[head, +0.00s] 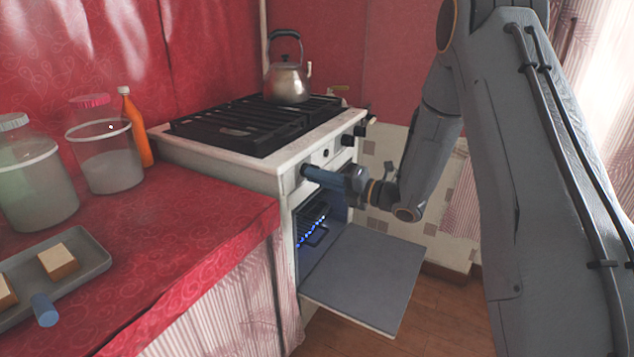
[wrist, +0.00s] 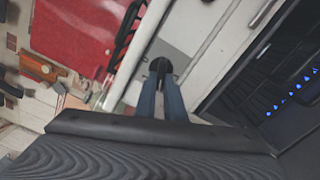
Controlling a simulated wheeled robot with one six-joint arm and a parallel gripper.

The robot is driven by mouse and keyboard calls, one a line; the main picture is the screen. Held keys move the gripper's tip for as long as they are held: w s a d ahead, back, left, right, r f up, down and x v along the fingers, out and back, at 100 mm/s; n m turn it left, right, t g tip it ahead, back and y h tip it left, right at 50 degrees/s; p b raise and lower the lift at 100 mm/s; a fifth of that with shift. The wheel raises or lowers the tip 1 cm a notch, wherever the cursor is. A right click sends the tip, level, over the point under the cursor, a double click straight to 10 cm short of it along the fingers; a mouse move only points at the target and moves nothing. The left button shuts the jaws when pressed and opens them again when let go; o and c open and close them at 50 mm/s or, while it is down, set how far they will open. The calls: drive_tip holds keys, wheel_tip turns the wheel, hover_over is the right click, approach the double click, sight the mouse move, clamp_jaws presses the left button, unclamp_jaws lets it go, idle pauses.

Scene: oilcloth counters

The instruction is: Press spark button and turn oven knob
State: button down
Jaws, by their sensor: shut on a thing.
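The white stove (head: 210,152) has its control panel on the front edge. My gripper (head: 313,173) is at the left end of that panel, shut on a black oven knob (wrist: 160,66). In the wrist view both blue-grey fingers meet the knob's sides. Fingers mostly hide the knob in the head view. A small dark round part (head: 326,153), perhaps the spark button, sits just right of the held knob, clear of the fingers. The oven door (head: 365,275) is folded down open. Blue flames (head: 312,230) burn inside the oven; they also show in the wrist view (wrist: 297,87).
A kettle (head: 287,82) stands on the black grates at the back. More black knobs (head: 347,140) line the panel to the right. The red counter (head: 190,240) at left holds jars, an orange bottle (head: 134,125) and a grey tray (head: 85,275). The open door juts out below my gripper.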

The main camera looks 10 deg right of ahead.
drive_tip(key=n+b, duration=0.4)
drive_tip(key=b, duration=0.1)
drive_tip(key=n+b, duration=0.5)
drive_tip(key=f+n+b, duration=0.1)
drive_tip(key=n+b, duration=0.3)
drive_tip(key=b, duration=0.1)
drive_tip(key=shift+w+d, duration=0.35)
drive_tip(key=shift+w, duration=0.05)
drive_tip(key=shift+n, duration=0.4)
drive_tip(key=c, duration=1.8)
unclamp_jaws()
drive_tip(key=shift+d, duration=0.1)
drive_tip(key=shift+c, duration=0.2)
drive_tip(key=shift+r, duration=0.1)
drive_tip(key=v, duration=0.7)
drive_tip(key=shift+s+d+p, duration=0.2)
drive_tip(key=shift+s+p, duration=0.05)
drive_tip(key=shift+p, duration=0.1)
